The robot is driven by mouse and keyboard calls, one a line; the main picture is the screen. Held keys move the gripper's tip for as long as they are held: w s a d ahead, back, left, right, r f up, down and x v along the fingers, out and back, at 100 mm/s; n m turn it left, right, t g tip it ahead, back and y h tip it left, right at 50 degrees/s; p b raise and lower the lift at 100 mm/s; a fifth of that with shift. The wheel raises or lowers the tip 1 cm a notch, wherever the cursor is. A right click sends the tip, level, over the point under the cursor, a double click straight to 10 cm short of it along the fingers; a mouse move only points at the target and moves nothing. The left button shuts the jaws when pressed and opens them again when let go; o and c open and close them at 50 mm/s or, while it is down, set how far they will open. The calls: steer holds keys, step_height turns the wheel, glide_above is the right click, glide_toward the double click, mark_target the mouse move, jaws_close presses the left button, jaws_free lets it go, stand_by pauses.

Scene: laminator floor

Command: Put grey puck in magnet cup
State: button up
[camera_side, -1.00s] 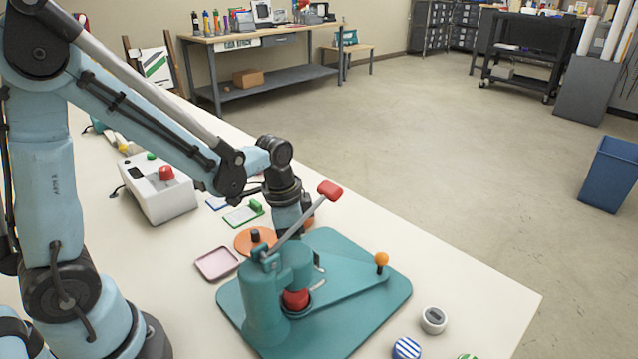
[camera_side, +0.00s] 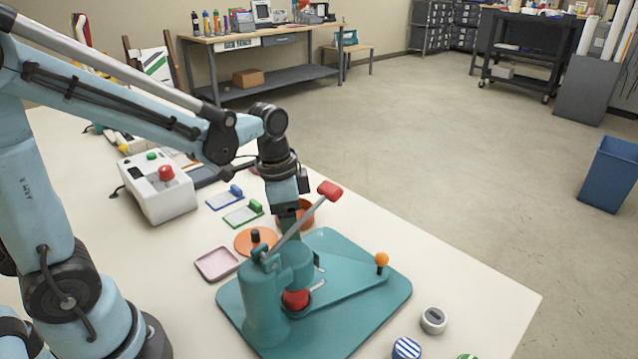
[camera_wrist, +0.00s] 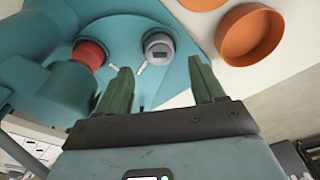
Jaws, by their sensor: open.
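A grey puck (camera_side: 433,320) with a dark rectangle on top lies on the white table, right of the teal press (camera_side: 262,300). I cannot tell which holder is the magnet cup. An orange dish (camera_wrist: 250,36) stands beyond the press, also in the side view (camera_side: 309,214). My gripper (camera_wrist: 160,62) is open and empty above the press area. In the side view its fingers are largely hidden behind the press.
The press lever with a red knob (camera_side: 329,191) rises close to my gripper. An orange disc (camera_side: 245,243), a pink tray (camera_side: 217,263) and a white control box (camera_side: 157,190) stand left. A blue-striped round piece (camera_side: 406,348) lies near the puck.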

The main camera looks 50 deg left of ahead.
steer(key=s+r+n+t, duration=0.5)
steer(key=r+n+t, duration=0.1)
steer(key=shift+n+y, duration=0.4)
stand_by(0.5)
